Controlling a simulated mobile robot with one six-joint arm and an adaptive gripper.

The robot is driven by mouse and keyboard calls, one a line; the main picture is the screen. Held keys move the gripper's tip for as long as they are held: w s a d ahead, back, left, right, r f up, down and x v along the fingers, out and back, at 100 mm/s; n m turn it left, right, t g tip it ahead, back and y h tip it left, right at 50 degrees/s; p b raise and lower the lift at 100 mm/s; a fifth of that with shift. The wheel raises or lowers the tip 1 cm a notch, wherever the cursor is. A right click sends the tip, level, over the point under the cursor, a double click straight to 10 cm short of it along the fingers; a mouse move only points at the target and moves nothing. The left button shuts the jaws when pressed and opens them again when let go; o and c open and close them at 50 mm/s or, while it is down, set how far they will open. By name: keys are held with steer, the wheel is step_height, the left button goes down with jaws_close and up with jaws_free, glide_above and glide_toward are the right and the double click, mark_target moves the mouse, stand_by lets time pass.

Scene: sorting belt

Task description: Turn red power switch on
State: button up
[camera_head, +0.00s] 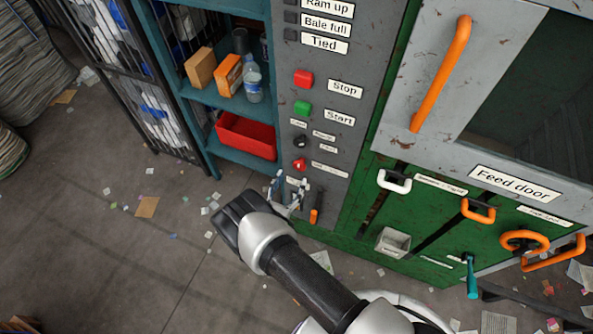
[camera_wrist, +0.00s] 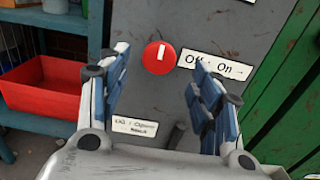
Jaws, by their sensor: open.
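The red power switch (camera_wrist: 159,58) is a round red knob on the grey control panel (camera_wrist: 230,28). A white mark on it points roughly straight up. A label reading "Off - On" (camera_wrist: 217,66) sits to its right. In the head view the red switch (camera_head: 300,165) is low on the panel, below a black knob (camera_head: 300,142). My gripper (camera_wrist: 160,92) is open and empty, with one finger on each side below the switch in the wrist view. The fingers appear apart from the knob. In the head view my gripper (camera_head: 290,192) is just below the switch, near the panel.
A red Stop button (camera_head: 303,79) and green Start button (camera_head: 303,108) are higher up. A small lever with an orange tip (camera_head: 314,215) is beside my gripper. A teal shelf with a red bin (camera_head: 246,136) stands left. The green machine (camera_head: 350,238) is right.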

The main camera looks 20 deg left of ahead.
mark_target(299, 167)
steer(key=shift+w+d, duration=0.15)
steer(key=shift+w, duration=1.25)
steer(key=shift+w+d, duration=0.1)
steer(key=shift+w, duration=1.25)
steer(key=shift+c, duration=0.5)
steer(key=c, duration=1)
